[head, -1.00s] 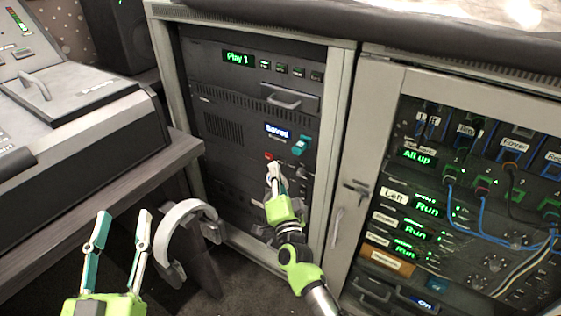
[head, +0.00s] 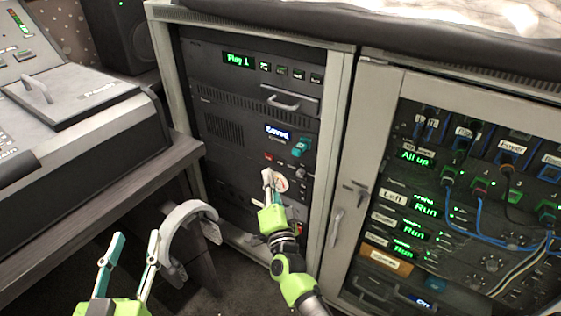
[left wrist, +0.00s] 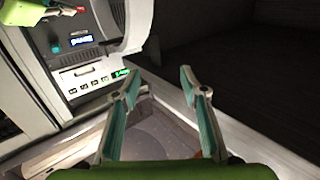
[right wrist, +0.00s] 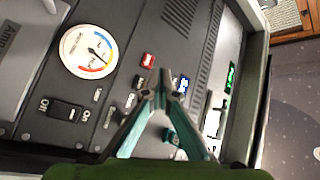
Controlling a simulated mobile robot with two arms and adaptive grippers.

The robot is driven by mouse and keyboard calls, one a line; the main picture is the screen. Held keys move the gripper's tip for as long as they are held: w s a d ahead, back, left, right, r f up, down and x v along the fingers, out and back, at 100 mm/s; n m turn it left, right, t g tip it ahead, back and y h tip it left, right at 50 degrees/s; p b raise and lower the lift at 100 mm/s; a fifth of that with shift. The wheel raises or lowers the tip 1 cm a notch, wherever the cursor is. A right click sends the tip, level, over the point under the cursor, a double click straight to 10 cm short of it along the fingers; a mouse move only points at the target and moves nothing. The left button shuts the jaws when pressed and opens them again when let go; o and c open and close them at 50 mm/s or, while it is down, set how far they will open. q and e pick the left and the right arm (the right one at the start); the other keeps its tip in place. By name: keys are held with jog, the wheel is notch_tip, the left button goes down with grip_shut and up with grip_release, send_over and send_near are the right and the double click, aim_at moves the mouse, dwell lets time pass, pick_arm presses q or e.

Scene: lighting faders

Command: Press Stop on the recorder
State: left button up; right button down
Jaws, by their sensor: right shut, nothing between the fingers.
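The rack's middle panel has a blue display reading "Saved" (head: 278,132), a teal knob (head: 301,147) and a small red button (head: 268,156). I cannot read which is Stop. My right gripper (head: 267,173) is shut and empty in front of the panel, just below the red button; contact is not clear. It also shows in the right wrist view (right wrist: 162,79). My left gripper (head: 130,238) is open and empty at the lower left.
A round gauge (right wrist: 88,50) and a rocker switch (right wrist: 66,110) are on the panel beside my right gripper. Above is a unit reading "Play 1" (head: 238,60). A cabled rack (head: 428,208) stands at right, a console (head: 80,100) at left. Grey headphones (head: 185,215) hang near my left gripper.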

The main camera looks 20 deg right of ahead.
pick_arm(q)
jog(key=shift+s+a+f+g+p, duration=0.2)
jog(key=shift+f+g, duration=0.25)
jog(key=shift+f, duration=0.45)
jog(key=shift+s+a+f+g+p, duration=0.15)
jog(key=shift+f+g, duration=0.3)
jog(key=shift+f, duration=0.4)
